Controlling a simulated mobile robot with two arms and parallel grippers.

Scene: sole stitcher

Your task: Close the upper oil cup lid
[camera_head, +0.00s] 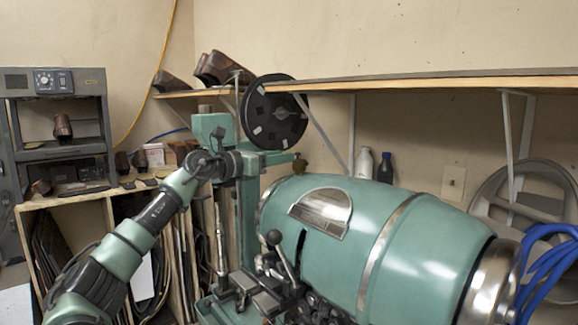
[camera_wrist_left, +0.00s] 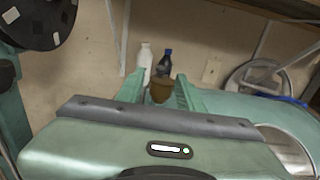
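The upper oil cup (camera_head: 300,165) is a small brass-brown cup above the left end of the teal machine barrel in the head view. It also shows in the left wrist view (camera_wrist_left: 160,90), between the two teal fingers. Whether its lid stands open or shut is too small to tell. My left gripper (camera_head: 287,158) reaches in from the left with its fingertips beside the cup. In the left wrist view its fingers (camera_wrist_left: 159,94) are apart, one on each side of the cup; whether they touch it is unclear. My right gripper is not in view.
The teal barrel (camera_head: 400,250) of the machine lies below and right of the cup. A black disc wheel (camera_head: 275,112) stands behind. A wooden shelf (camera_head: 430,86) with brackets runs above. White (camera_head: 364,163) and dark (camera_head: 385,168) bottles stand behind the barrel.

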